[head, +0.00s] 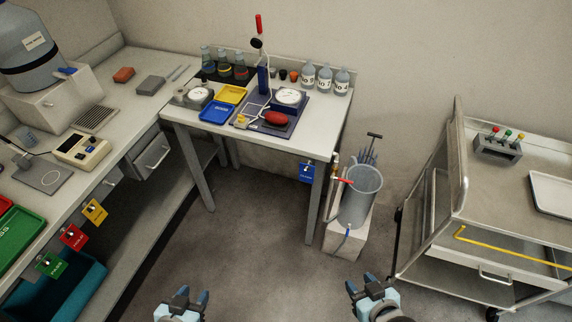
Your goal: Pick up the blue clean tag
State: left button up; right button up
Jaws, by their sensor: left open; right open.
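A blue tag (307,173) hangs near the right front corner of the white table (262,139), just below its top edge. It has small white print that I cannot read. My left gripper (188,294) is open and empty at the bottom of the head view, low over the floor, left of and nearer than the tag. My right gripper (365,285) is open and empty at the bottom, to the right of the tag and nearer to me. Both grippers are well apart from the tag.
A grey bucket (362,204) on a white block stands right of the tag. A metal cart (437,250) is at the right. Yellow (95,212), red (73,238) and green (52,264) tags hang on the left bench. The middle floor (255,245) is clear.

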aim_at(307, 176)
jog(key=z, duration=0.8)
jog(key=i+j+z, duration=0.2)
jog(key=j, duration=0.15)
jog(key=j+z, duration=0.15)
jog(key=j, duration=0.25)
jog(key=i+j+z, duration=0.2)
jog(key=j, duration=0.2)
jog(key=i+j, duration=0.1)
jog(key=j, duration=0.45)
jog(key=i+j+z, duration=0.1)
jog(key=j, duration=1.05)
jog(key=i, duration=0.05)
